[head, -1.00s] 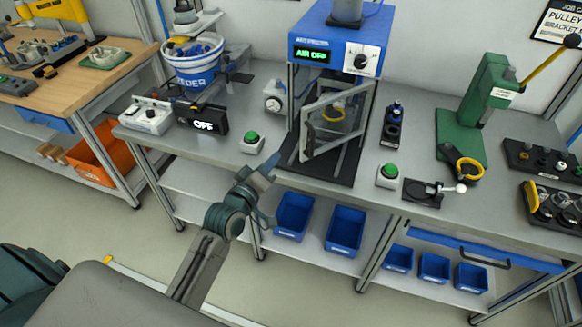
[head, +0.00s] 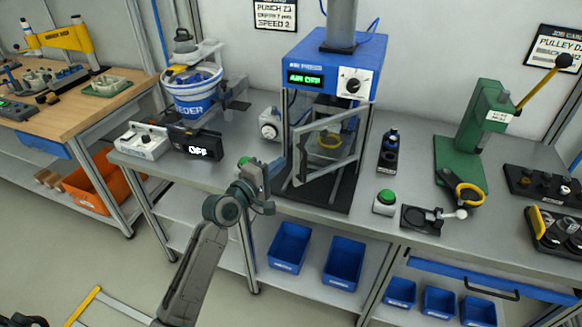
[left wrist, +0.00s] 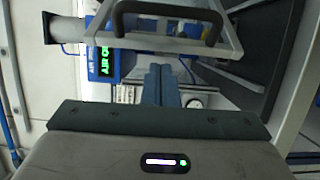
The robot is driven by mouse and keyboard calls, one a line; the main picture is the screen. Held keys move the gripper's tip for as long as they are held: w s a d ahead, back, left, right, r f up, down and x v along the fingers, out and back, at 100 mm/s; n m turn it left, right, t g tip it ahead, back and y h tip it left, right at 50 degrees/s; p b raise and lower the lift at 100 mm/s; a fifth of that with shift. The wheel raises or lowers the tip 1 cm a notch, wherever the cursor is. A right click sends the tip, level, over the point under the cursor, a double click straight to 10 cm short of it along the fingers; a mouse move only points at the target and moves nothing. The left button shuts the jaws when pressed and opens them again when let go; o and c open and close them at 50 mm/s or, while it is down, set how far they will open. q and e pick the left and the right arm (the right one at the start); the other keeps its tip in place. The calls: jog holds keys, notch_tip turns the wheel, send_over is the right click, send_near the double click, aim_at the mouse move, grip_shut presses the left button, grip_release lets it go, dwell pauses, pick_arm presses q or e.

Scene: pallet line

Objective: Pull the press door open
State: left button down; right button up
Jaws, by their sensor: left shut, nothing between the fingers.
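The press (head: 333,72) has a blue head with a green "AIR OFF" display and stands on the grey bench. Its framed clear door (head: 325,150) stands partly open, swung out toward me. A yellow ring part (head: 329,139) shows behind the door pane. My left gripper (head: 277,172) is shut and empty just left of the door's free edge, pointing toward the press. In the left wrist view its shut fingers (left wrist: 161,84) point at the door, with the black door handle (left wrist: 168,8) beyond the tips, apart from them. My right gripper is not in view.
A green button box (head: 245,162) is partly hidden behind my left gripper. Right are another green button (head: 385,202) and a green lever press (head: 470,140).

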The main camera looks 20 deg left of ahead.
pick_arm(q)
jog(key=d, duration=0.1)
jog(key=d+p, duration=0.1)
jog(key=d, duration=0.2)
jog(key=shift+s, duration=0.25)
jog(key=shift+s, duration=0.1)
